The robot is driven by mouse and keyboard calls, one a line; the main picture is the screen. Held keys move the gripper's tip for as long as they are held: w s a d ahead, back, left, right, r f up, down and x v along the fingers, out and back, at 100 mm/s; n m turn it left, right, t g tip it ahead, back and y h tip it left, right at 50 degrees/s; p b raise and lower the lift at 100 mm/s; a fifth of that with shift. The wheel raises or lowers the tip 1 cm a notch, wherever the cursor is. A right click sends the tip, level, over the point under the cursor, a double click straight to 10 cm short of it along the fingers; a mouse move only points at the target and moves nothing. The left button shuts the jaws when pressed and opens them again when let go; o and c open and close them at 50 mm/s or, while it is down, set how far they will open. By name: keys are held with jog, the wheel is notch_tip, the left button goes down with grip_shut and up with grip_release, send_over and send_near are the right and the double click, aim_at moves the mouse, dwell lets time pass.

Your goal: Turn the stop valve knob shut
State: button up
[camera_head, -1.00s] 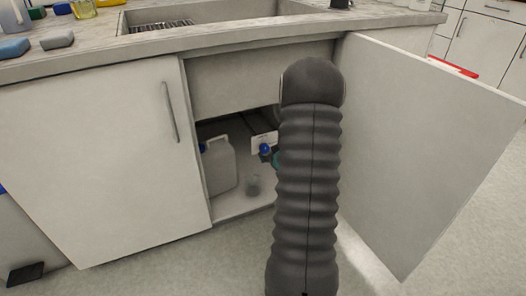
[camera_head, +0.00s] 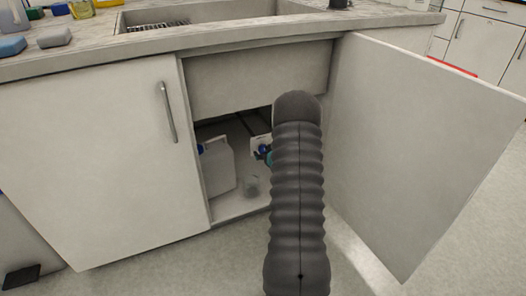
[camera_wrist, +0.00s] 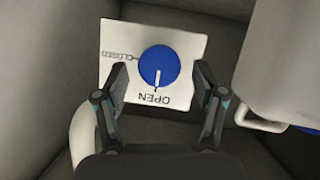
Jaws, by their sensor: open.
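The stop valve knob (camera_wrist: 158,68) is round and blue with a white pointer line. In the wrist view it sits in front of a white label plate (camera_wrist: 112,38) reading CLOSED and OPEN. Its white line points toward OPEN. My gripper (camera_wrist: 162,80) is open, with one finger on each side of the knob; small gaps seem to show between fingers and knob. In the head view the plate (camera_head: 259,142) shows inside the open sink cabinet, and my arm hides most of the valve and the gripper.
A white canister (camera_head: 218,168) stands left in the cabinet and shows at the right of the wrist view (camera_wrist: 285,70). The open cabinet door (camera_head: 420,150) stands right of my arm. The left door (camera_head: 95,160) is shut. The sink counter (camera_head: 250,40) lies above.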

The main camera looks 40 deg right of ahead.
jog(key=shift+x, duration=1.15)
jog(key=c, duration=1.1)
jog(key=shift+c, duration=0.2)
